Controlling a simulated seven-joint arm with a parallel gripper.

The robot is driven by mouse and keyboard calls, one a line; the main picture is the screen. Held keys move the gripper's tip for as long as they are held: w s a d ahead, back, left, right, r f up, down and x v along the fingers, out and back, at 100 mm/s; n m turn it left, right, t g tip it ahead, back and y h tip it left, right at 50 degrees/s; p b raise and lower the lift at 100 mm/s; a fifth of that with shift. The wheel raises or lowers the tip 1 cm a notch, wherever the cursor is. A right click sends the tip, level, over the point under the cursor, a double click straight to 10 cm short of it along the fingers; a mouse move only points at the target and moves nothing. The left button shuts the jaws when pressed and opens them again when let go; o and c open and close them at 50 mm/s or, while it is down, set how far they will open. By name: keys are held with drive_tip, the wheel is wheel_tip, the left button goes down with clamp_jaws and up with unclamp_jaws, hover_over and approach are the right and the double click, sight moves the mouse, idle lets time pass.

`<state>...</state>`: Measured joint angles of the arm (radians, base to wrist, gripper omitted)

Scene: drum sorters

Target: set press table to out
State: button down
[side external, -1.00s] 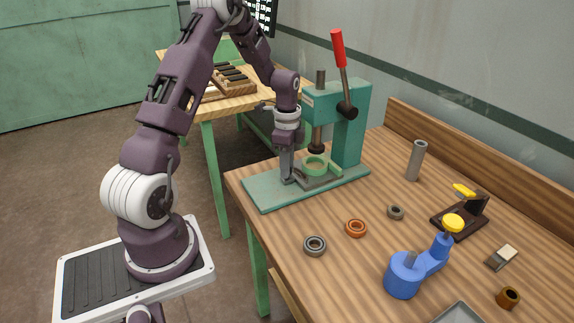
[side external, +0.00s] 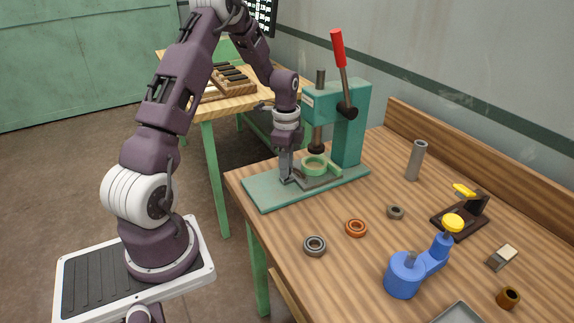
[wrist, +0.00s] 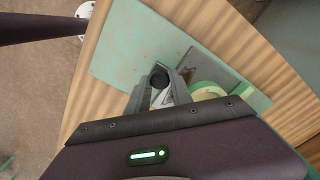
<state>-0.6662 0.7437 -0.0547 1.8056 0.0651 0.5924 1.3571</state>
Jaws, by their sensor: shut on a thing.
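The green arbor press (side external: 348,130) stands at the back of the wooden bench, with a red-handled lever and a vertical ram. Its press table (side external: 320,183) is a dark sliding plate on the green base, with a light green ring (side external: 315,165) on it near the ram. My gripper (side external: 287,178) reaches down at the left end of the table, beside the ring. In the wrist view my gripper (wrist: 163,88) is shut around a dark round knob (wrist: 159,77) at the table's end. The ring (wrist: 208,91) is partly hidden behind my gripper there.
Several bearings and rings, among them an orange ring (side external: 356,228), lie in front of the press. A grey cylinder (side external: 415,160), a blue tool (side external: 404,275) and a black stand (side external: 460,219) are to the right. The left of the press base (side external: 262,190) is bare.

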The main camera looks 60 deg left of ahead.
drive_tip(key=s, duration=1.2)
drive_tip(key=shift+s, duration=0.15)
drive_tip(key=c, duration=1.1)
unclamp_jaws()
drive_tip(key=shift+r, duration=0.15)
wheel_tip(320, 180, up, 7)
drive_tip(key=shift+f, duration=0.1)
